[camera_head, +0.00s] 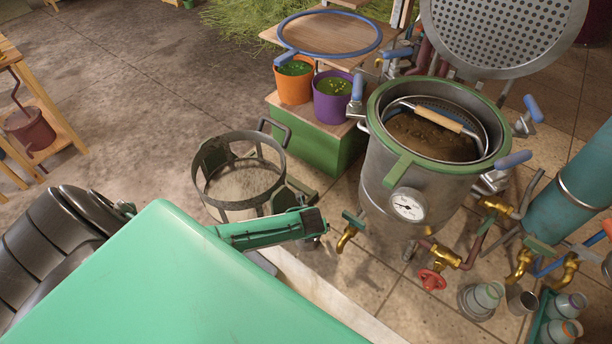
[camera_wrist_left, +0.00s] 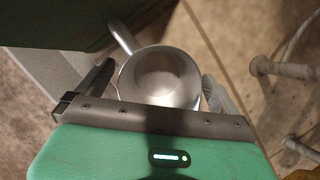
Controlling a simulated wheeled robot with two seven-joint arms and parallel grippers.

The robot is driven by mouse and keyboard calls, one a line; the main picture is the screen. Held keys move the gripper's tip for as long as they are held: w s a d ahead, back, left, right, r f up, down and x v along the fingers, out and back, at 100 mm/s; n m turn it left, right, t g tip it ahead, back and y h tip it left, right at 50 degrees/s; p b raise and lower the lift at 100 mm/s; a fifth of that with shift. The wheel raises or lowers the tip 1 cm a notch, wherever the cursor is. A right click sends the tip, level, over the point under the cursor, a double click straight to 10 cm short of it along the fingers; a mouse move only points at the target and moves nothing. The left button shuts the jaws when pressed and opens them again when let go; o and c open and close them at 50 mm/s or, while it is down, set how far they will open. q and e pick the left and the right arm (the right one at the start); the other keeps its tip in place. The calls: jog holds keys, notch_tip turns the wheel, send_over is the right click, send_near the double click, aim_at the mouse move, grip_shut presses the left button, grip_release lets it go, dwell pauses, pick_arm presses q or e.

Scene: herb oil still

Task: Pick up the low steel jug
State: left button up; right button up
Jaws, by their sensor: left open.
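The low steel jug (camera_head: 243,187) is an open round vessel with a side handle. My left gripper (camera_wrist_left: 160,78) is open, with one finger on each side of the jug. I cannot tell whether either finger touches it. My right gripper is not in view.
A green box (camera_head: 330,150) carries an orange pot (camera_head: 294,84) and a purple pot (camera_head: 330,105). The steel still pot (camera_head: 385,165) with gauge and brass taps (camera_head: 440,257) stands to the right. A wooden stand (camera_head: 50,105) is at far left. Floor at upper left is clear.

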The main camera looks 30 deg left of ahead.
pick_arm(q)
jog(key=c, duration=1.1)
jog(key=shift+o, duration=0.2)
jog(key=shift+r, duration=0.1)
